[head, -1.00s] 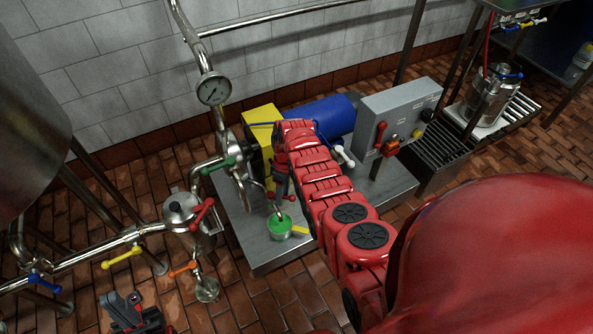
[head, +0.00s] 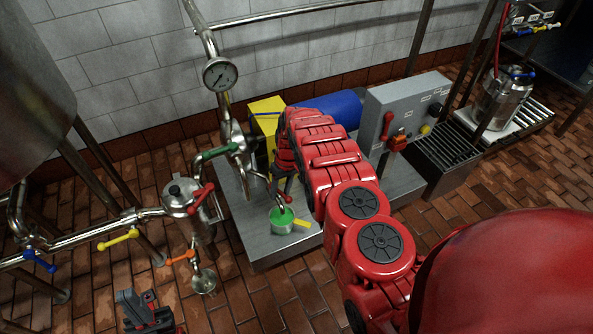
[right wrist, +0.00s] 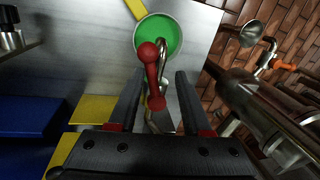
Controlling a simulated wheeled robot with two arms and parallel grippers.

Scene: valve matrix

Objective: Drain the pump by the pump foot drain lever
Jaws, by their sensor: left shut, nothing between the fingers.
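A red lever (right wrist: 152,75) with a ball end shows in the right wrist view, above a green cup (right wrist: 172,35). In the head view the red lever (head: 287,199) shows beside my right arm, above the same green cup (head: 282,222) with its yellow handle. My right gripper (right wrist: 157,90) is open; its two dark fingers lie on either side of the lever, with gaps on both sides. Whether the lever is at fingertip depth is unclear. In the head view my arm hides most of this gripper. My left gripper (head: 147,312) is shut and empty at the lower left.
The steel pump plinth (head: 262,250) carries a yellow guard (head: 266,112), a blue motor (head: 335,108) and a grey control box (head: 405,110). Pipes with a green lever (head: 220,153), a strainer pot (head: 184,197) and an orange lever (head: 180,258) stand left. Floor in front is clear.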

